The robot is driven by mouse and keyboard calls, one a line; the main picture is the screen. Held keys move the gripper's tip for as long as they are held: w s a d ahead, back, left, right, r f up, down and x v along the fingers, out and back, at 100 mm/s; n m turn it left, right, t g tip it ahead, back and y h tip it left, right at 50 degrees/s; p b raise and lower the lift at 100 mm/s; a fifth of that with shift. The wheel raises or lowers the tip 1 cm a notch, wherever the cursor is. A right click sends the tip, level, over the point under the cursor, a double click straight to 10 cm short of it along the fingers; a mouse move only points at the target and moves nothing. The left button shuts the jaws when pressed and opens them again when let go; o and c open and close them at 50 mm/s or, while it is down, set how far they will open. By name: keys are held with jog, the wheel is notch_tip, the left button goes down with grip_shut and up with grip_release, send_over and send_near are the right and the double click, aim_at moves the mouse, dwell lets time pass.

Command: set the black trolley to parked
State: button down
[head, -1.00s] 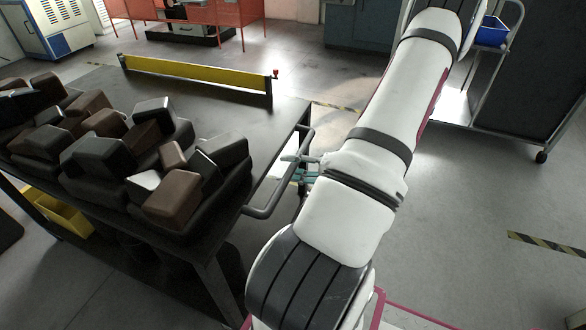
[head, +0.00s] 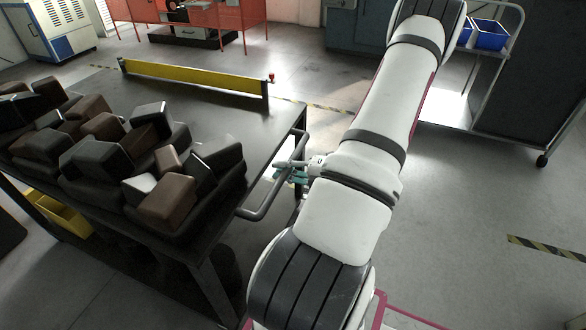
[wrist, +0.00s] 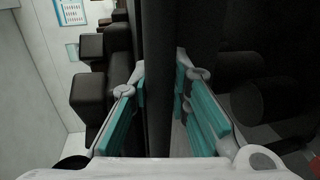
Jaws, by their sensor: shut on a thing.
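The black trolley (head: 221,112) stands at the left of the head view, its dark top loaded with brown and black blocks. Its tubular push handle (head: 268,204) sticks out from the near right end. My gripper (head: 289,172) is at this handle, partly hidden behind my white arm. In the wrist view the dark handle bar (wrist: 158,75) runs upright between the teal-padded fingers (wrist: 160,100), which are shut on it. The trolley's wheels are hidden in the head view.
A yellow barrier bar (head: 195,80) stands along the trolley's far side. A wheeled cart with blue bins (head: 490,35) stands at the back right. Striped floor tape (head: 546,246) lies at the right.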

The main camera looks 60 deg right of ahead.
jog(key=r+p+x, duration=0.1)
jog(key=x, duration=0.6)
jog(key=r+p+x, duration=0.2)
jog(key=x, duration=0.6)
jog(key=w+r+p+x, duration=0.1)
jog(key=r+p+x, duration=0.1)
jog(key=x, duration=0.5)
jog(key=shift+w+a+r, duration=0.1)
jog(key=shift+w+a, duration=0.15)
jog(key=shift+w, duration=0.15)
jog(key=c, duration=1.5)
grip_release()
jog(key=shift+s, duration=0.15)
jog(key=v, duration=1.2)
jog(key=shift+f, duration=0.25)
